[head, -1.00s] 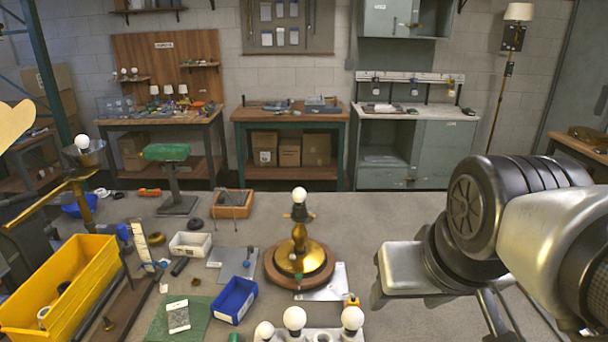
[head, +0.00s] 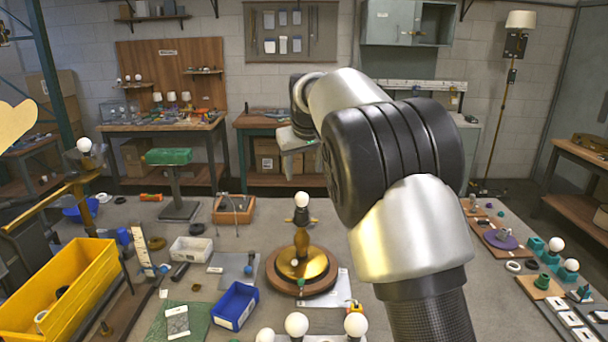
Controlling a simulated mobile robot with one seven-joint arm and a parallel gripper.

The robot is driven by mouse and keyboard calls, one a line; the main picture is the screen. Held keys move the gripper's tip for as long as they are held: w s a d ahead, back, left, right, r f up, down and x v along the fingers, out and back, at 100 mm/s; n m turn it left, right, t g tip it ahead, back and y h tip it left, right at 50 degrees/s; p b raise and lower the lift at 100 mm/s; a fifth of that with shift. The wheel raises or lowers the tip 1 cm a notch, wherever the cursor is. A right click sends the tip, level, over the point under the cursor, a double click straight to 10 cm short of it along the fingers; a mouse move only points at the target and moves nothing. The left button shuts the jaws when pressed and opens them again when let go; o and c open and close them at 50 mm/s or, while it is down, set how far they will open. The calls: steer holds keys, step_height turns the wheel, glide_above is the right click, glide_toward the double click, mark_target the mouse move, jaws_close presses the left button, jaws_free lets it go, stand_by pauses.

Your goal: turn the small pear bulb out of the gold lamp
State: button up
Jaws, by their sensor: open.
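The gold lamp (head: 301,262) stands upright on a round wooden base in the middle of the bench. The small white bulb (head: 301,199) sits upright in the dark socket at its top. My gripper (head: 293,152) is raised above and beyond the bulb, clear of it, and looks small at the end of my arm. It is open and empty; its fingertips are hard to make out. My arm reaches in from the lower right and covers the bench just right of the lamp.
More white bulbs (head: 297,324) stand in a holder at the front edge. A blue bin (head: 234,304), a white bin (head: 191,249) and a yellow crate (head: 50,300) are on the left. Another lamp with a bulb (head: 84,145) stands far left. Coloured parts (head: 556,244) lie at right.

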mark_target(304, 194)
steer(key=p+x, duration=0.2)
steer(key=x, duration=1.5)
steer(key=shift+w+f, duration=0.1)
steer(key=shift+w, duration=0.05)
steer(key=c, duration=1)
steer(key=shift+d+n, duration=0.1)
steer(key=shift+n, duration=0.2)
steer(key=n+y, duration=0.1)
steer(key=n, duration=0.1)
steer(key=shift+n+y, duration=0.3)
steer(key=shift+y, duration=0.1)
steer(key=shift+n+g+y+p, duration=0.75)
steer(key=shift+n+p, duration=0.45)
steer(key=shift+n, duration=0.5)
steer(key=shift+n+y+p, duration=0.35)
steer(key=shift+n+p, duration=0.25)
steer(key=shift+p, duration=0.25)
